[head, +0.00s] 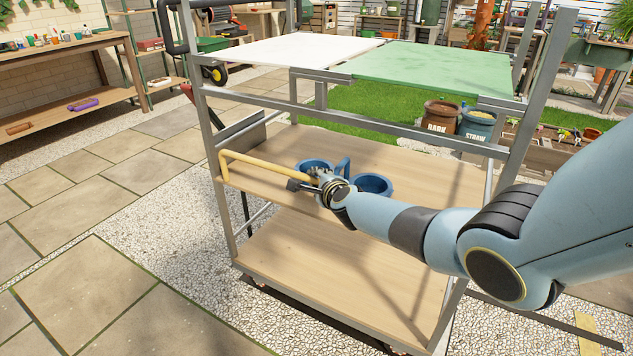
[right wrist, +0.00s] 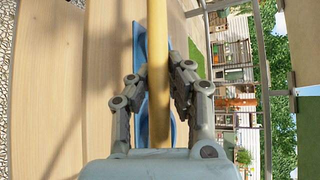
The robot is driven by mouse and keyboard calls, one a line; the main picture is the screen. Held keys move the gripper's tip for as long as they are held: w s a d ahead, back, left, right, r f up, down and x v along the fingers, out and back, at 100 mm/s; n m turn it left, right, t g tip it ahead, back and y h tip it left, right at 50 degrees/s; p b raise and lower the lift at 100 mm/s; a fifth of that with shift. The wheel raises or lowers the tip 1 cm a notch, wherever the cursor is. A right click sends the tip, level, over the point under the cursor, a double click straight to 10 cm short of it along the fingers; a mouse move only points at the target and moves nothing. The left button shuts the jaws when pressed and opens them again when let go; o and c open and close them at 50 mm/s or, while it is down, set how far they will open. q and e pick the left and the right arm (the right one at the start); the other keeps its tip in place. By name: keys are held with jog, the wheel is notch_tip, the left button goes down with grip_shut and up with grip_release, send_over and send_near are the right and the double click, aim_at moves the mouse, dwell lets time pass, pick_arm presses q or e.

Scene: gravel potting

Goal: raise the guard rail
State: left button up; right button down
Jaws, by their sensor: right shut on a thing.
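The guard rail (head: 262,166) is a yellow bar along the front of the cart's middle shelf, with a bent end at its left. It stands a little above the front edge of the shelf board. My right gripper (head: 312,180) is at the rail's right-hand visible part, and the arm hides what lies beyond. In the right wrist view the yellow rail (right wrist: 158,70) runs between the two fingers of my right gripper (right wrist: 160,90), which are shut on it. My left gripper is not in view.
Blue pots (head: 373,185) stand on the middle shelf (head: 410,162) close behind my right gripper. The cart's top carries a white panel (head: 305,50) and a green panel (head: 440,70). Grey posts (head: 205,115) frame the cart. The lower shelf (head: 330,275) is bare.

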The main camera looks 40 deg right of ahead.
jog(key=shift+d+r, duration=0.1)
jog(key=c, duration=1.2)
grip_release()
jog(key=shift+s, duration=0.15)
jog(key=shift+s+a+r, duration=0.1)
jog(key=shift+s+a, duration=0.15)
jog(key=shift+s, duration=0.15)
jog(key=s+a, duration=0.4)
jog(key=s, duration=0.7)
jog(key=shift+s, duration=0.15)
